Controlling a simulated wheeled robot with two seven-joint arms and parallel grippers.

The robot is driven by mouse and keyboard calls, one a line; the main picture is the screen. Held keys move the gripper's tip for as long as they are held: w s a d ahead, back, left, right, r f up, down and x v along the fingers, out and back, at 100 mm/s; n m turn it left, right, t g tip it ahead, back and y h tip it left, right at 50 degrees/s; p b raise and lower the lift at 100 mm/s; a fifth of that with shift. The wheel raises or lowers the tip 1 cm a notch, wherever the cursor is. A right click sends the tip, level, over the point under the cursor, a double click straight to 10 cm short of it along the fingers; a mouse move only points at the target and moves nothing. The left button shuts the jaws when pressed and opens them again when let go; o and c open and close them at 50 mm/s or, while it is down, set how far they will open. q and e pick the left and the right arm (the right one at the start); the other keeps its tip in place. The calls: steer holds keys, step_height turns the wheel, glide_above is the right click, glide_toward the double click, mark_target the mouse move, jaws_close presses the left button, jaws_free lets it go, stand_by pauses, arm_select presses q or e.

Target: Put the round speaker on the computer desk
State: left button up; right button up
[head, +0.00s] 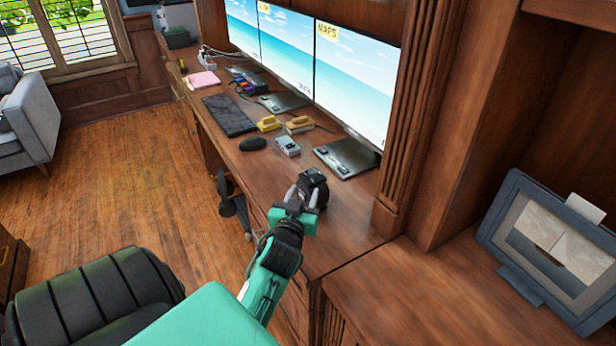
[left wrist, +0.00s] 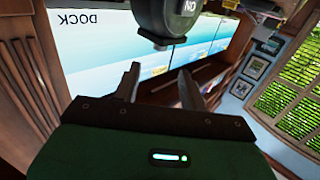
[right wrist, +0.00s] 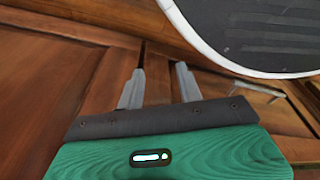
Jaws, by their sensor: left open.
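The round speaker, a dark, rounded object (head: 313,180), shows on or just over the front part of the computer desk (head: 345,215) in the head view. It also shows at the top of the left wrist view (left wrist: 165,18), with upside-down "ON" lettering. My left gripper (head: 304,199) is open right at the speaker. In the left wrist view its fingers (left wrist: 158,85) stand apart, with the speaker just beyond their tips and nothing clamped. I cannot tell whether the speaker touches the desk. My right gripper (right wrist: 158,85) is open and empty; it is outside the head view.
Monitors (head: 350,85) stand along the desk's back. A mouse (head: 253,144), a keyboard (head: 230,115) and small items lie farther left. A fluted wooden column (head: 420,110) and a framed picture (head: 550,240) are to the right. A white-rimmed dark panel (right wrist: 245,35) is near my right gripper.

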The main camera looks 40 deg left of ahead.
arm_select(q)
steer(key=v, duration=0.2)
steer(key=shift+s+d, duration=0.1)
steer(key=shift+s, duration=0.15)
stand_by(0.5)
